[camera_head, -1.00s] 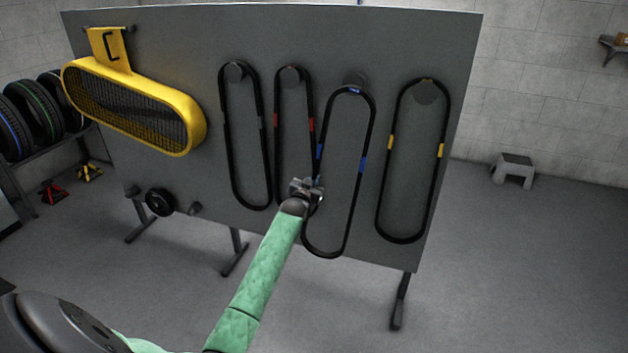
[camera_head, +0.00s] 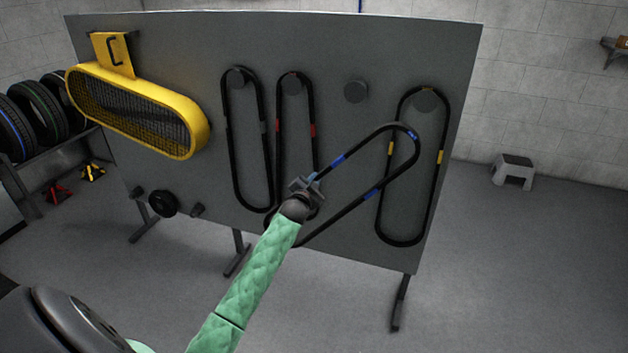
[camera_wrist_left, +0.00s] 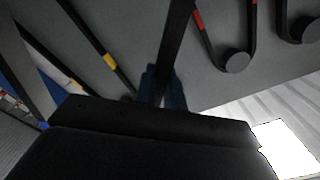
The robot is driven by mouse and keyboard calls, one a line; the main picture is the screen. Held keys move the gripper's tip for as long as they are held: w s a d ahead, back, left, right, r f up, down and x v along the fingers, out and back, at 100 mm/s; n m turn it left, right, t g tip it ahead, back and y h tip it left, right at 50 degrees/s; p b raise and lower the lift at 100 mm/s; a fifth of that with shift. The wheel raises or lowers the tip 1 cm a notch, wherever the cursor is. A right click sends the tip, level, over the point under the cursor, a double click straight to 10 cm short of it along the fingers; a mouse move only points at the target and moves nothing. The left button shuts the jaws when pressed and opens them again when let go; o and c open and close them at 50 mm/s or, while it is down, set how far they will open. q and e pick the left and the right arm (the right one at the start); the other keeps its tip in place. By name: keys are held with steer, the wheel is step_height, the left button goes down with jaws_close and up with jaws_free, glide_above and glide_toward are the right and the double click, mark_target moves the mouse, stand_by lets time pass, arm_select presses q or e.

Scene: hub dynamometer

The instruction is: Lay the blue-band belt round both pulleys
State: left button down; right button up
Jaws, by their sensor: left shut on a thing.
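The blue-band belt (camera_head: 374,192), a black loop with blue marks, is off its peg and tilted to the right in front of the grey board. My left gripper (camera_head: 310,187) is shut on its left strand. In the left wrist view the fingers (camera_wrist_left: 163,92) close on a dark strand of the belt (camera_wrist_left: 175,45). The belt's lower end is partly hidden behind my left gripper and arm. The two pulleys cannot be made out for certain in these views. My right gripper is not in view.
The bare peg (camera_head: 356,92) is on the board (camera_head: 330,50). A yellow-band belt (camera_head: 440,157), a red-band belt (camera_head: 312,131) and a grey-band belt (camera_head: 263,127) hang on other pegs. A yellow mesh guard (camera_head: 203,130) hangs at left. A step stool (camera_head: 514,168) stands at right.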

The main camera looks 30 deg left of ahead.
mark_target(323, 172)
arm_select(q)
steer(key=d+r+m+p, duration=0.2)
steer(key=m, duration=0.1)
steer(key=shift+s+r, duration=0.2)
steer(key=shift+r, duration=0.15)
steer(key=shift+s+d+r+m+p, duration=0.1)
steer(key=shift+d+r+m+p, duration=0.55)
steer(key=shift+m, duration=0.55)
steer(key=shift+d+r, duration=0.1)
steer(key=shift+r, duration=0.05)
steer(key=shift+s+d+r+m+p, duration=0.15)
steer(key=shift+d+r+m+p, duration=0.3)
steer(key=shift+m, duration=0.35)
steer(key=shift+f, duration=0.1)
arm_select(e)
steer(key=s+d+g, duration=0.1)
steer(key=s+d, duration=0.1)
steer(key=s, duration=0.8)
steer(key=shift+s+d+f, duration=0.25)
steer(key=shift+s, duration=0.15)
